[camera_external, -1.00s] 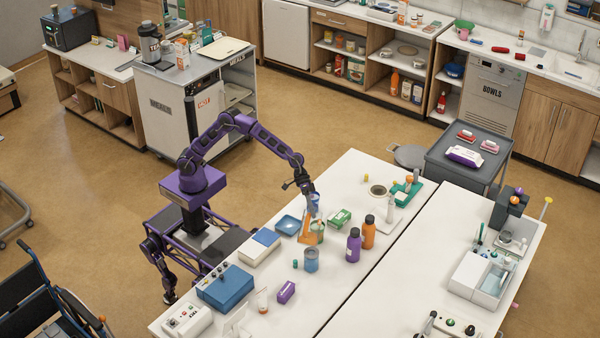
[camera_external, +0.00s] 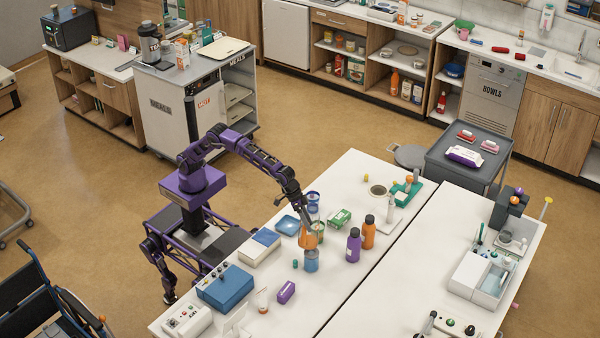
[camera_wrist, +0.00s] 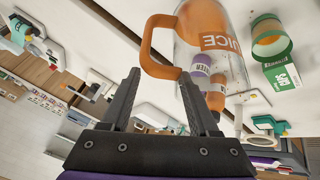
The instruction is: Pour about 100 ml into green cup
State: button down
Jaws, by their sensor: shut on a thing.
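The juice jug (camera_wrist: 210,25) is clear, with an orange handle and an orange JUICE label. My gripper (camera_wrist: 160,73) is shut on the handle in the wrist view. In the external view the jug (camera_external: 308,240) hangs from my gripper (camera_external: 303,226) over the white table, close to a blue cup (camera_external: 311,263); whether they touch is unclear. The green cup (camera_external: 319,231) stands just behind and right of the jug, partly hidden by my gripper. In the wrist view the green cup (camera_wrist: 268,28) shows orange inside. The liquid level in the jug cannot be read.
A purple bottle (camera_external: 353,245) and an orange bottle (camera_external: 369,233) stand to the right. A green and white box (camera_external: 340,218) lies behind them. A blue tin (camera_external: 313,199) and a blue tray (camera_external: 287,225) are behind and left.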

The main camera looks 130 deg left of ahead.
aim_at(305, 228)
jog(key=shift+w+d+f+y, duration=0.2)
jog(key=shift+d+y, duration=0.1)
jog(key=shift+d, duration=0.1)
jog(key=shift+w+d+f+y, duration=0.1)
jog(key=shift+d+f+y, duration=0.05)
jog(key=shift+d+y, duration=0.2)
jog(key=shift+w+d+f+m+g+y, duration=0.2)
jog(key=shift+d+f+m+g+y, duration=0.25)
jog(key=shift+d+f+y, duration=0.3)
